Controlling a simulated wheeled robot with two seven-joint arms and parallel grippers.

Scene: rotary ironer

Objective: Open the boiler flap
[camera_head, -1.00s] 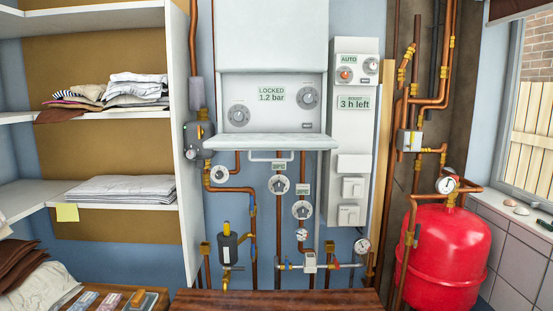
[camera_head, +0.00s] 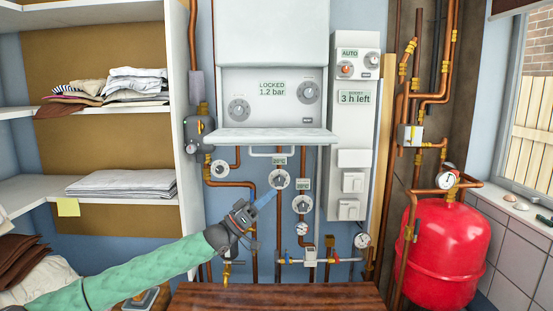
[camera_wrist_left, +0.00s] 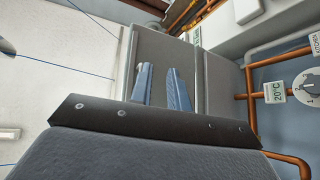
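The white boiler (camera_head: 271,38) hangs on the wall. Its flap (camera_head: 268,135) sticks out nearly level below the control panel (camera_head: 275,100), which is uncovered and reads "LOCKED 1.2 bar". A bar handle (camera_head: 272,154) hangs under the flap. My left gripper (camera_head: 268,196) is below and in front of the flap, near the pipes, and touches nothing that I can see. In the left wrist view its two blue fingers (camera_wrist_left: 157,70) stand apart with an empty gap between them. My right gripper is in neither view.
A white control box (camera_head: 354,110) stands right of the boiler. Copper pipes with dials (camera_head: 279,180) run below the flap. A red tank (camera_head: 446,245) is at right. Shelves with folded cloth (camera_head: 121,183) are at left. A wooden top (camera_head: 275,297) lies in front.

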